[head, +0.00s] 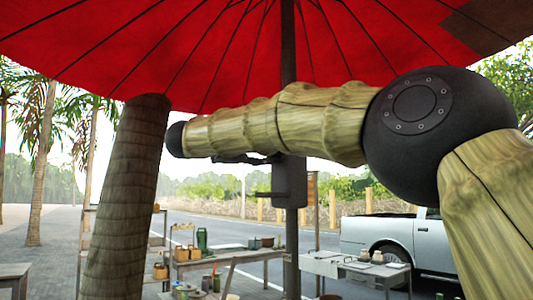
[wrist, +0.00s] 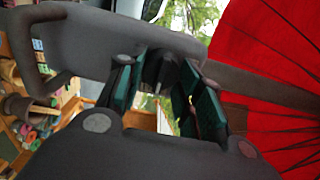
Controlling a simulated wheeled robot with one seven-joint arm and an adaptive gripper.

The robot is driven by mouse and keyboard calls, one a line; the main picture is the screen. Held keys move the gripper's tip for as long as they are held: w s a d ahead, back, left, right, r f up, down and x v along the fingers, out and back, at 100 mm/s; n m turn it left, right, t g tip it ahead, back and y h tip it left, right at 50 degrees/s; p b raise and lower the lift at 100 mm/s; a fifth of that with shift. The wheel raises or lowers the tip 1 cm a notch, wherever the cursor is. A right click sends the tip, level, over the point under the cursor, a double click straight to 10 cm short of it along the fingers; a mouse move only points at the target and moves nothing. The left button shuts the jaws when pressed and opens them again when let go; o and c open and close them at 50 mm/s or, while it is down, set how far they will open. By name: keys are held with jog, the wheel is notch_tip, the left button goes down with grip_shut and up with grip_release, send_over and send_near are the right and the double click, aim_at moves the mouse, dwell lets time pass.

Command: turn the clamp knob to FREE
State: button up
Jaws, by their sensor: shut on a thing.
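The dark clamp housing (head: 289,182) sits on the umbrella pole (head: 289,50), below the red canopy, in the head view. In the wrist view the grey housing (wrist: 95,42) fills the upper left, with a loop-shaped handle (wrist: 42,55) at its left end. My gripper (wrist: 166,88) has its teal-padded fingers on either side of a dark knob (wrist: 160,68) at the housing and is shut on it. The knob is mostly hidden by the fingers, and no marking on it can be read. In the head view my arm crosses in front of the pole and hides the gripper's grip.
The red canopy (head: 200,50) spreads low overhead. A palm trunk (head: 125,200) stands at the left. Tables with pots and jars (head: 364,256) stand below, and a pale pickup truck (head: 400,238) is parked behind at the right.

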jog(key=o, duration=1)
jog(key=v, duration=1.2)
